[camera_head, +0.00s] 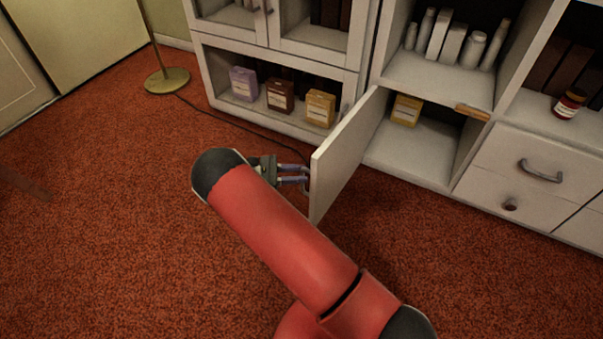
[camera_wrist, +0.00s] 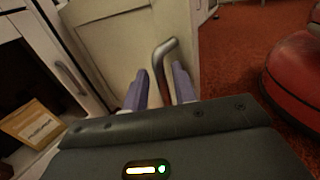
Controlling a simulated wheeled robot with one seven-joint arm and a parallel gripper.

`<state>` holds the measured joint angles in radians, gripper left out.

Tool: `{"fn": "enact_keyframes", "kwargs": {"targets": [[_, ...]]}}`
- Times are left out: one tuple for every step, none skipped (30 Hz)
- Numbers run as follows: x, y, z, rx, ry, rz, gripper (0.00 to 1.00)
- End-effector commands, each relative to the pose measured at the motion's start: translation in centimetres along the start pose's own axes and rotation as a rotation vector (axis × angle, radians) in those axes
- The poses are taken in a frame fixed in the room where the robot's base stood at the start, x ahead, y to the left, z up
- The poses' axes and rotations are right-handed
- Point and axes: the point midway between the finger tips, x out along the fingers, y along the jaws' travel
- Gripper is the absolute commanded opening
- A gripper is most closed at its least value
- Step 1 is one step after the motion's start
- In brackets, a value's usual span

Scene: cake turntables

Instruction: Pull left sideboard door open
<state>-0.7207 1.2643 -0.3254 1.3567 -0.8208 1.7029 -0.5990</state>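The white left sideboard door (camera_head: 346,150) stands swung well out from the cabinet, showing the open compartment beside it. My gripper (camera_head: 304,174) is at the door's outer face near its free edge. In the wrist view, the door's panel (camera_wrist: 115,50) fills the upper middle. Its grey bar handle (camera_wrist: 161,72) runs between the two purple-grey fingers of my gripper (camera_wrist: 159,80). The fingers are apart, one on each side of the handle, with a gap visible on the left. Whether the right finger touches the handle is hard to tell.
A yellow box (camera_head: 406,110) stands in the open compartment (camera_head: 420,150). The cabinet to the left holds several boxes on its low shelf (camera_head: 265,113). Drawers (camera_head: 530,165) lie to the right. A lamp base (camera_head: 167,80) and cord lie on the red carpet (camera_head: 100,230), which is largely clear.

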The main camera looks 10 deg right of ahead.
Motion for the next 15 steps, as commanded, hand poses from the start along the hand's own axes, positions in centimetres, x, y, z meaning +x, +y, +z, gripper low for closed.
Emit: {"fn": "enact_keyframes", "kwargs": {"targets": [[-1.0,0.0,0.0,0.000,0.002,0.003,0.27],[-1.6,0.0,0.0,0.001,0.003,0.004,0.27],[-2.3,0.0,-0.1,0.001,0.001,0.004,0.27],[-2.8,0.0,-0.1,0.001,0.002,0.004,0.27],[-3.3,0.0,-0.1,0.001,0.001,0.003,0.27],[-4.0,0.0,-0.1,0.000,0.002,0.002,0.27],[-4.4,0.0,-0.1,0.001,0.002,0.002,0.27],[-4.8,0.0,-0.1,0.001,0.001,0.002,0.27],[-5.3,0.0,-0.1,0.001,0.001,0.002,0.27],[-5.6,0.0,-0.1,0.001,0.001,0.002,0.27],[-5.8,-0.1,-0.1,0.000,0.000,0.001,0.27],[-6.1,-0.1,0.0,0.000,0.000,0.001,0.27],[-6.2,-0.1,0.0,0.000,0.001,0.001,0.27],[-6.3,-0.1,0.0,-0.001,0.001,0.001,0.27],[-6.4,-0.1,0.0,-0.001,0.001,0.001,0.27]]}}
